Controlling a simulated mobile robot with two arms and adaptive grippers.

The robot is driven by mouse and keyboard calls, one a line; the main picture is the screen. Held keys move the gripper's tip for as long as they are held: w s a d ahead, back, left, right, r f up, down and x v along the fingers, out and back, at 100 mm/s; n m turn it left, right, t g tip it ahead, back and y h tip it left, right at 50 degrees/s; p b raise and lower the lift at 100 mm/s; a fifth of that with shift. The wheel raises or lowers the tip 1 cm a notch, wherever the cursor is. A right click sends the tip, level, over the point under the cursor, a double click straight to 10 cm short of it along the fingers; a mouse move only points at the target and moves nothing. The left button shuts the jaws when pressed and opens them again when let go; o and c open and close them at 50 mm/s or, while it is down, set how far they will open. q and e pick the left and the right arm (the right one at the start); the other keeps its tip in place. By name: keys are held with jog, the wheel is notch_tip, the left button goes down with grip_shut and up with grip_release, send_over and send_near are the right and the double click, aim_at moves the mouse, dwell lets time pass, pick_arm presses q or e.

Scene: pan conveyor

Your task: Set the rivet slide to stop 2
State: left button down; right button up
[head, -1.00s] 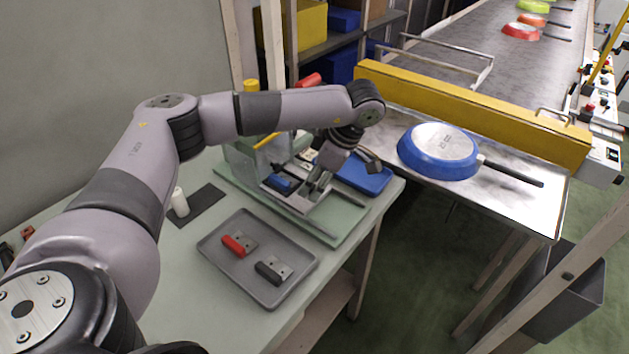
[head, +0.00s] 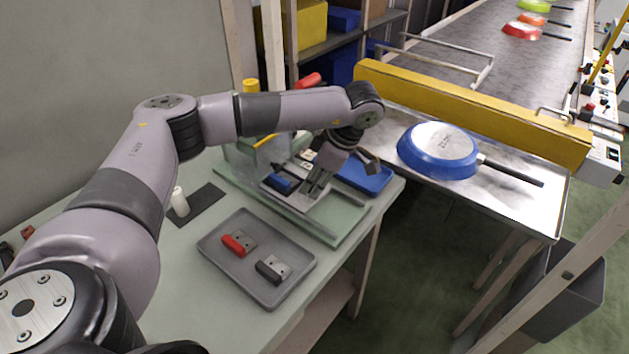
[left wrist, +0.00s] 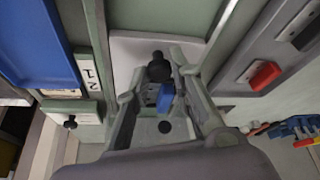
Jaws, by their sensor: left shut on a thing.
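The rivet slide is part of a fixture on a pale green base plate (head: 345,224) on the table. A blue block (head: 279,183) sits in the fixture, left of my gripper; a blue part also shows between the fingers in the left wrist view (left wrist: 165,98). My left gripper (head: 316,186) points down at the slide, shut on its black knob (left wrist: 158,69). White stop labels (left wrist: 91,73) reading 1 and 2 are beside the track, left of the gripper in the left wrist view. Which stop the slide is at I cannot tell. My right gripper is not in view.
A grey tray (head: 222,264) with a red-ended and a dark-ended part is in front of the fixture. A blue tray (head: 366,181) is behind it. A blue pan (head: 437,152) lies upside down on the metal table at right. A white cylinder (head: 180,202) stands on a dark mat.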

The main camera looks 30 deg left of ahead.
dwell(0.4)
pick_arm(q)
jog(key=a, duration=0.4)
jog(key=shift+w+a, duration=0.15)
jog(key=shift+w, duration=0.05)
jog(key=c, duration=1.4)
grip_release()
jog(key=shift+c, duration=0.2)
jog(key=v, duration=1.2)
